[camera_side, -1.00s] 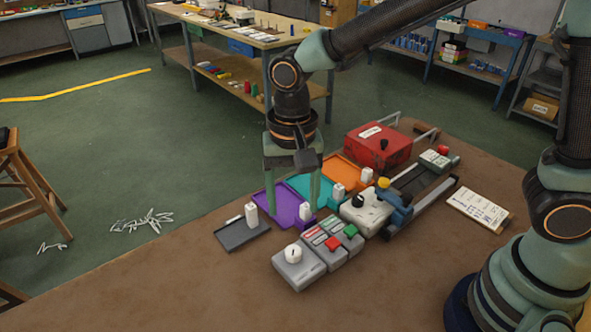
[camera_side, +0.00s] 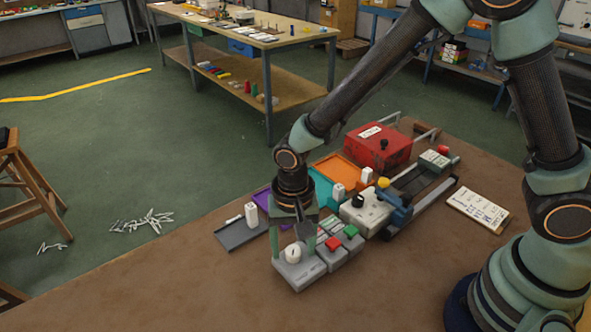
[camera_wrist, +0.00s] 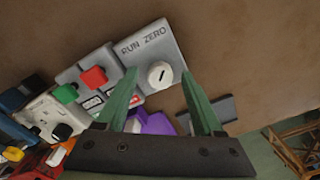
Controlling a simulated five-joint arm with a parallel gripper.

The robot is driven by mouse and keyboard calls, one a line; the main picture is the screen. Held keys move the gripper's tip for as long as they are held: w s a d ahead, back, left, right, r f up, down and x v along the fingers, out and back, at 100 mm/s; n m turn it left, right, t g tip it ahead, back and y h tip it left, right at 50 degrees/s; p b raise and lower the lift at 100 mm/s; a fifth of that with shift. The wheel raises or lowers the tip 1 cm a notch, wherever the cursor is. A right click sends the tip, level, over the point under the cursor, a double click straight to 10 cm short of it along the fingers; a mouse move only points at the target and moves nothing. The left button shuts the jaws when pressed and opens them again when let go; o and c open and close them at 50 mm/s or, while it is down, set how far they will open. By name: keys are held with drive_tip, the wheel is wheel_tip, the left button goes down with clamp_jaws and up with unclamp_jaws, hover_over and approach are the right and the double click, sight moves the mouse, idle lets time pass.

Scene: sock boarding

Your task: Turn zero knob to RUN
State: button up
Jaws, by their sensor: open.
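The white round zero knob (camera_side: 293,254) stands on a grey box (camera_side: 296,275) at the near end of the row of boxes. In the wrist view the knob (camera_wrist: 157,70) bears a short dark mark, and the words RUN and ZERO are printed beside it on the grey box (camera_wrist: 147,50). I cannot tell which word the mark points at. My gripper (camera_side: 293,252) points down over the box, open, with one green finger on each side of the knob. In the wrist view my gripper (camera_wrist: 159,76) has the knob between its fingertips, with gaps on both sides.
Boxes with a red button (camera_side: 333,243) and a green button (camera_side: 351,231) stand right beside the grey box. A dark tray (camera_side: 241,235) with a white piece lies behind left. A cream box with a black knob (camera_side: 358,201) is farther right. The brown tabletop in front is clear.

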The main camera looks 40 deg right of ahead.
clamp_jaws()
drive_tip(key=shift+n, duration=0.3)
drive_tip(key=n, duration=0.8)
drive_tip(key=shift+n, duration=0.4)
drive_tip(key=n, duration=0.4)
drive_tip(key=shift+n, duration=2.2)
